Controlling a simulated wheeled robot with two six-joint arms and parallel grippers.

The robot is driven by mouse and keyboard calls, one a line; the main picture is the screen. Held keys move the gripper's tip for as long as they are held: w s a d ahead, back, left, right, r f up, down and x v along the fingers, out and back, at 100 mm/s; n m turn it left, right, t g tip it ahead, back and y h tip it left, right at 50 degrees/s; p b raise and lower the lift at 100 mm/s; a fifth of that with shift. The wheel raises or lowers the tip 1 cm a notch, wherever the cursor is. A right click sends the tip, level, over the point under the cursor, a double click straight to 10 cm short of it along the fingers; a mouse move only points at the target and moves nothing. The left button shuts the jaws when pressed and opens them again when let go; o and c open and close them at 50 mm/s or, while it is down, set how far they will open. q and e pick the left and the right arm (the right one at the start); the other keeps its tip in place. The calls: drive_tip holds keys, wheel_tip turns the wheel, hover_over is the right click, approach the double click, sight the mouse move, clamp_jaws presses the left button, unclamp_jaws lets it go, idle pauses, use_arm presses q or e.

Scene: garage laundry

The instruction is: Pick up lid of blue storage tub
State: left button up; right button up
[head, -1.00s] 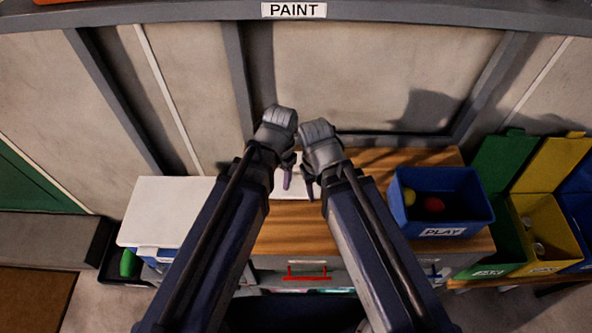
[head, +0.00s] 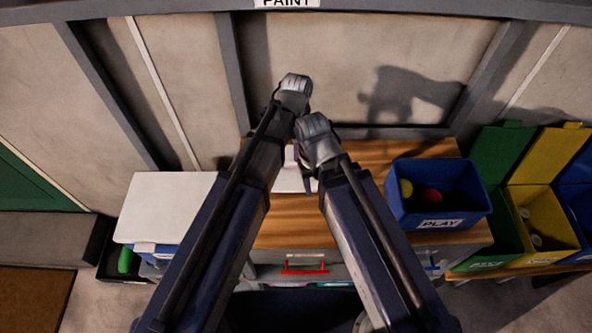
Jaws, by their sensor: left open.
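A flat white lid (head: 165,205) lies level at the left, on top of a tub whose blue side (head: 165,252) shows just under the lid's front edge. My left arm covers the right part of the lid and tub. My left gripper (head: 301,158) is open, over the wooden top to the right of the lid and apart from it; its fingers are partly hidden by my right wrist. My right gripper (head: 316,172) is close beside it, its fingers mostly hidden behind its own wrist.
A blue PLAY bin (head: 440,205) with yellow and red balls stands on the wooden top (head: 385,155). Green and yellow bins (head: 550,225) stand at the right. A white flat thing (head: 290,180) lies between my arms. A wall (head: 370,70) rises behind.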

sight(289, 180)
use_arm(q)
drive_tip(key=shift+s+a+f+b, duration=0.1)
drive_tip(key=shift+s+f+b, duration=0.05)
drive_tip(key=shift+f+b, duration=2.85)
use_arm(e)
drive_tip(key=shift+f, duration=3.2)
use_arm(q)
drive_tip(key=shift+f+p, duration=0.1)
drive_tip(key=shift+p, duration=0.2)
use_arm(e)
drive_tip(key=shift+r, duration=0.1)
use_arm(q)
clamp_jaws()
